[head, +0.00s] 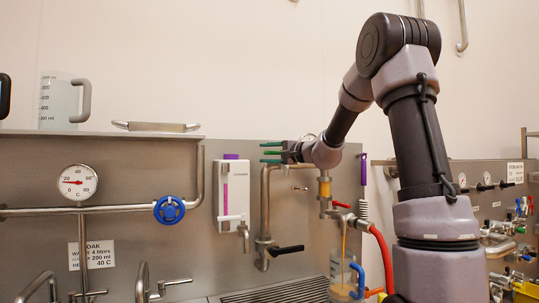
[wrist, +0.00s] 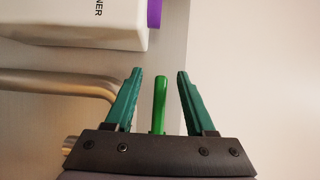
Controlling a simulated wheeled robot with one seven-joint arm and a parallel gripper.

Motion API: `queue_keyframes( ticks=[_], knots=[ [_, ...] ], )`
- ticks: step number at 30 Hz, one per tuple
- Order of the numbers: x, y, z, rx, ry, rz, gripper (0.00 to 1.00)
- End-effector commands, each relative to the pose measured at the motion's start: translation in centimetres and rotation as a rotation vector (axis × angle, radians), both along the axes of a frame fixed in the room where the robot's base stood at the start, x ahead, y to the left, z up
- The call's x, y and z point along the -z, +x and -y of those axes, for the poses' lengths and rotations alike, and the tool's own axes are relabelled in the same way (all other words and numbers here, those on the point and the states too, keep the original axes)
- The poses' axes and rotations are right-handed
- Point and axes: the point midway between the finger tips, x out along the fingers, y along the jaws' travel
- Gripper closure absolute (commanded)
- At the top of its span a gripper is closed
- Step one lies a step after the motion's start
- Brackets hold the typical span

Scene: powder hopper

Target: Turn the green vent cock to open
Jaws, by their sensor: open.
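The green vent cock shows in the wrist view as a bright green lever (wrist: 159,104) standing between my two teal fingers, with a gap on each side. My gripper (wrist: 160,74) is open around it and does not appear to touch it. In the head view my gripper (head: 263,152) reaches left in front of the steel panel, above the bent pipe. A green strip between its fingers there looks like the same lever, but it is small. The cock's body is hidden behind my gripper in both views.
A white dispenser (head: 230,196) hangs left of my gripper; it shows close by in the wrist view (wrist: 85,22). A steel pipe (head: 265,205) with a black lever (head: 287,250) runs below. A blue handwheel (head: 169,210) is further left, a red hose (head: 383,252) right.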

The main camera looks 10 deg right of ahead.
Motion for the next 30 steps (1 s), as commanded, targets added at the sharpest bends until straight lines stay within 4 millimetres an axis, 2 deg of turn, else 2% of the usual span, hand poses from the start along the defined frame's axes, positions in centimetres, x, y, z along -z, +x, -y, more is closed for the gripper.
queue_keyframes(
  ticks=[3,4,8,14,22,30],
  knots=[
    [0.0,0.0,0.0,0.000,0.000,0.000,0.45],
    [0.0,0.0,0.0,0.000,0.000,0.000,0.49],
    [0.0,0.0,0.0,0.000,0.000,0.000,0.99],
    [0.0,-0.1,0.1,0.001,0.000,0.000,1.00],
    [0.0,-1.5,0.6,0.001,-0.001,-0.001,1.00],
    [0.1,-1.6,0.6,0.001,-0.001,-0.001,1.00]
  ],
)
